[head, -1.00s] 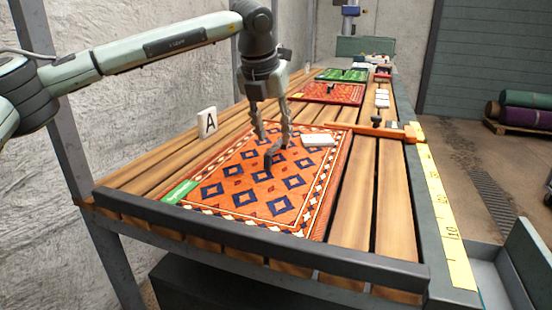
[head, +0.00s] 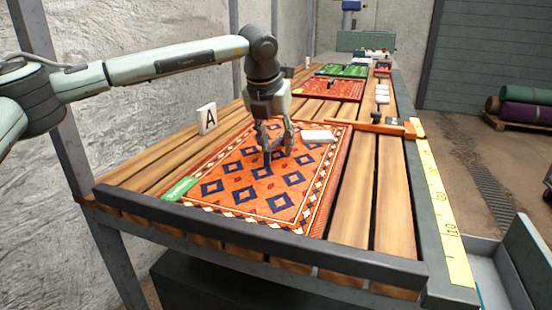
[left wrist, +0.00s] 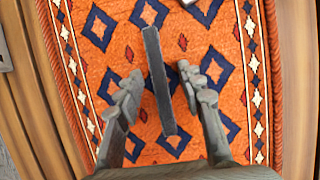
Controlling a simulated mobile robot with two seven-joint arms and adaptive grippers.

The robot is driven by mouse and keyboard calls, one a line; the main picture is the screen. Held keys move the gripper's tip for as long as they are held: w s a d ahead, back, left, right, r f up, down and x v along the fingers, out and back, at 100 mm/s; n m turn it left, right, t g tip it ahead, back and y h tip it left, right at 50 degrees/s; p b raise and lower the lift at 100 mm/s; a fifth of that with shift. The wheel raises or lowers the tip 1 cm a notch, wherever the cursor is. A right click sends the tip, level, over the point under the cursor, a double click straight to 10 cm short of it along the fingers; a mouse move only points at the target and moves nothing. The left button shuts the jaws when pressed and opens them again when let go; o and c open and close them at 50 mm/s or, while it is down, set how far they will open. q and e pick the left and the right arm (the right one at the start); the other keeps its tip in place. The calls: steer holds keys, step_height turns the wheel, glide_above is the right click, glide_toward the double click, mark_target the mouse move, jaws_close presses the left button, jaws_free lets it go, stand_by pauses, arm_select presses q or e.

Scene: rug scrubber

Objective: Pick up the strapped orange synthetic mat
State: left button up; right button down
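The orange mat (head: 222,194) with blue diamonds and a patterned border lies flat on the slatted bench. It has a green label (head: 180,189) at its near left edge. A dark strap (head: 268,158) stands up from its middle; it also shows in the left wrist view (left wrist: 158,85). My left gripper (head: 276,142) points down over the strap. In the left wrist view the gripper (left wrist: 160,84) is open, with one finger on each side of the strap and a gap on both sides. My right gripper is not in view.
A white block (head: 317,136) lies on the mat's far right part. A white "A" marker (head: 207,119) stands left of it. An orange bar (head: 375,128) lies beyond. A red mat (head: 330,89) and a green mat (head: 343,70) lie farther back. The slats at right are clear.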

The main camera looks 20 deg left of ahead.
arm_select(q)
steer(key=shift+f, duration=0.1)
steer(key=shift+c, duration=0.5)
jaws_close()
